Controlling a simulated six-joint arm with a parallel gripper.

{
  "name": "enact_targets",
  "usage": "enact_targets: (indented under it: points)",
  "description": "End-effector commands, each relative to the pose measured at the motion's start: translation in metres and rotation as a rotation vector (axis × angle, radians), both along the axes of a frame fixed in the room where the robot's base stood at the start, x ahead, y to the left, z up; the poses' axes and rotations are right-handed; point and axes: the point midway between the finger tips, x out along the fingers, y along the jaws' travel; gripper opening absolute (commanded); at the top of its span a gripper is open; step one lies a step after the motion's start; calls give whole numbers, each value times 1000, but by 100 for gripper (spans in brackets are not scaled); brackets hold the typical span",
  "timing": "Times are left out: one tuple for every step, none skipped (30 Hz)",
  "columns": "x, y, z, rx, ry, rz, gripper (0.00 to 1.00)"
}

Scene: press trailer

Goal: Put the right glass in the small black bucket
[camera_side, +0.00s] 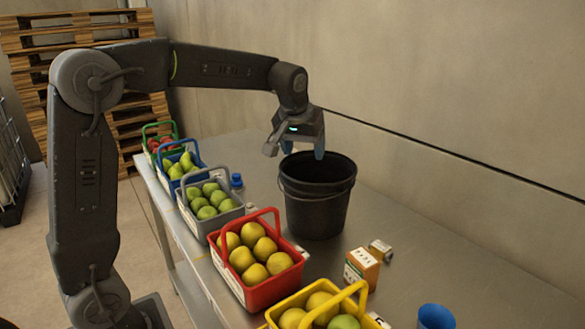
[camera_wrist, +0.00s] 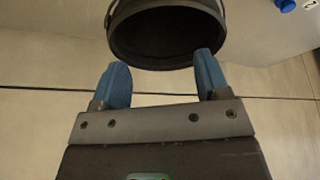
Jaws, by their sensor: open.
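The black bucket (camera_side: 318,208) stands upright on the metal table, with its dark opening also in the wrist view (camera_wrist: 165,38). My gripper (camera_side: 295,152) is just above the bucket's rim on its left side, fingers apart with nothing between them. Its blue fingertips show in the wrist view (camera_wrist: 162,66), in front of the bucket's mouth. A blue cup (camera_side: 436,317), which looks like a glass, stands at the bottom right, partly cut off by the frame. A small blue object (camera_side: 237,181) stands left of the bucket. The bucket's inside is too dark to tell what it holds.
A row of fruit baskets lines the table's near edge: green (camera_side: 158,138), blue (camera_side: 181,163), grey (camera_side: 210,206), red (camera_side: 256,262) and yellow (camera_side: 320,308). A small orange-and-white carton (camera_side: 362,269) stands between the bucket and the blue cup. A wall runs behind the table.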

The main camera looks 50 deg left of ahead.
Motion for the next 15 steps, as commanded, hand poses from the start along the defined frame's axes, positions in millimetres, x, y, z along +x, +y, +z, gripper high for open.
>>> enact_targets:
  points:
    - [-7,-5,4,1,-3,-13,69]
    - [-13,-8,7,2,-6,-24,69]
    - [-23,-15,10,4,-9,-47,69]
    - [-32,-20,12,5,-11,-66,69]
    - [-43,-26,14,7,-14,-89,69]
    - [-60,-36,17,9,-21,-123,69]
    - [-74,-43,18,12,-25,-153,69]
    - [-89,-50,18,14,-29,-182,69]
    - [-108,-59,17,19,-35,-223,69]
    - [-123,-65,15,22,-40,-252,69]
    - [-137,-71,13,24,-44,-282,69]
    - [-155,-78,9,29,-50,-321,69]
    - [-168,-83,5,32,-56,-348,69]
    - [-181,-87,1,35,-60,-374,69]
    - [-196,-92,-5,39,-66,-408,69]
